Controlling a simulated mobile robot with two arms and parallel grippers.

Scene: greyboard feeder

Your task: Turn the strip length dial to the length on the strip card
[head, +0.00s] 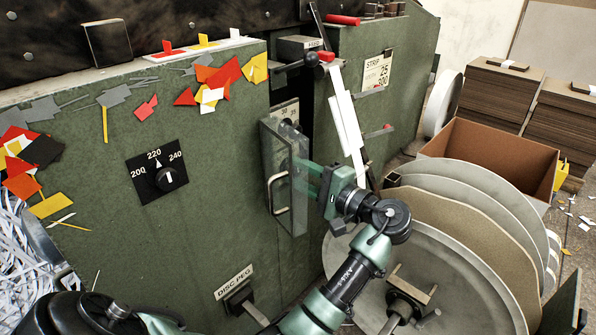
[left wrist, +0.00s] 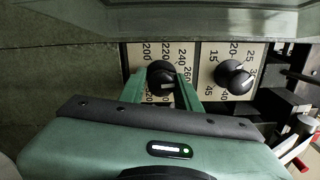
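The strip card (head: 376,71), reading STRIP, 25 and 200, is on the green machine's front. In the left wrist view, a black dial (left wrist: 162,75) sits on a pale scale with 200, 220, 240 and 260. A second black dial (left wrist: 232,76), on a scale with 15 to 45, stands to its right. My left gripper (head: 310,178) reaches in behind a clear door. Its fingers (left wrist: 163,84) lie on both sides of the 200–260 dial and appear closed against it. A white mark shows on this dial; which number it points to is unclear. My right gripper is not in view.
The clear door (head: 277,180) with a handle stands beside my left gripper. Another dial (head: 171,178), marked 200, 220, 240, is further left. Large grey discs (head: 465,270) and a cardboard box (head: 500,150) are at the right. Coloured scraps (head: 222,75) lie on the machine.

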